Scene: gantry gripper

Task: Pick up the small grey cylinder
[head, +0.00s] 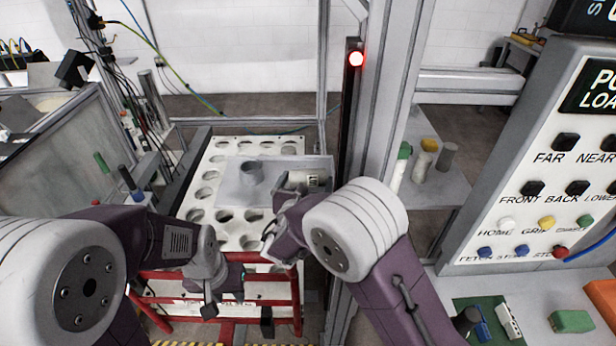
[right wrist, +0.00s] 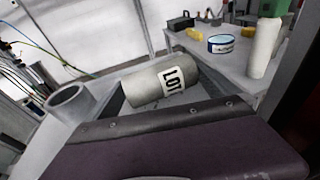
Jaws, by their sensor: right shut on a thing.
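The small grey cylinder (head: 303,180) has a pale label and lies on its side at the right of a grey tray (head: 232,190). The right wrist view shows it tilted, with the letters LOT on its label (right wrist: 160,82). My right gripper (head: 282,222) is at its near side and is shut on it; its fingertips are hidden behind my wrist. My left gripper (head: 238,308) hangs at the red rail, away from the cylinder, with its dark fingers apart and nothing between them.
A hollow grey cylinder (head: 251,173) stands upright in the tray. A white plate with round holes (head: 205,165) lies under the tray. A red rail (head: 284,300) runs in front. A metal post (head: 380,100) and a button panel (head: 545,170) stand to the right.

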